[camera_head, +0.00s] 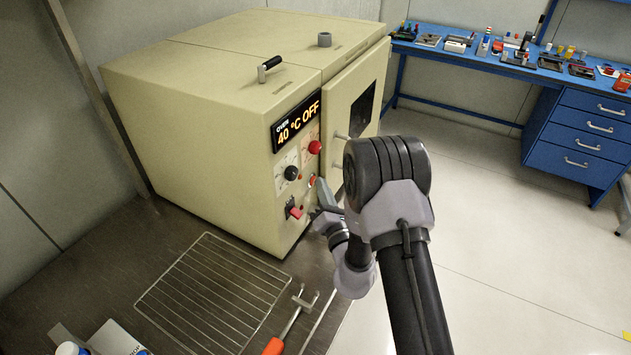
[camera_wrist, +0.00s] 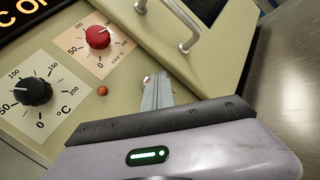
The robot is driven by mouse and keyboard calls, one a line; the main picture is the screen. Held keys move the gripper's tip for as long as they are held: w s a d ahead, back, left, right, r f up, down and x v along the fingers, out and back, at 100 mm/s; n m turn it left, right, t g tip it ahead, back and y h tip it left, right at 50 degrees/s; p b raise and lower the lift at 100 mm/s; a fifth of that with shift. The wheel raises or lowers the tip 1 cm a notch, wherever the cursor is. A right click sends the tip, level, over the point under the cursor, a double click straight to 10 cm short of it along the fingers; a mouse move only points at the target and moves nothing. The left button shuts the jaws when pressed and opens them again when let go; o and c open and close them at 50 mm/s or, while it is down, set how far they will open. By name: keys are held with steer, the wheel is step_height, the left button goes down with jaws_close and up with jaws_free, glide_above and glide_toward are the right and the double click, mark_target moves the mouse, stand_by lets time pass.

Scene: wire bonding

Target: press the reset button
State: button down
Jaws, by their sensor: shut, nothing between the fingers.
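The beige oven (camera_head: 190,120) has a control panel on its front.
A black knob (camera_head: 291,172), a red switch (camera_head: 294,209) and a small orange lamp (camera_wrist: 102,90) are nearby. The display (camera_head: 297,122) reads 40 °C OFF. A wire rack (camera_head: 212,295) lies on the bench.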

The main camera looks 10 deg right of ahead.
steer(key=shift+d, duration=0.1)
steer(key=shift+s+d+b, duration=0.3)
steer(key=shift+s+d, duration=0.2)
steer(key=shift+d, duration=0.05)
steer(key=s+d+b, duration=0.1)
steer(key=d, duration=0.1)
steer(key=s+d+b, duration=0.1)
steer(key=s+d, duration=0.1)
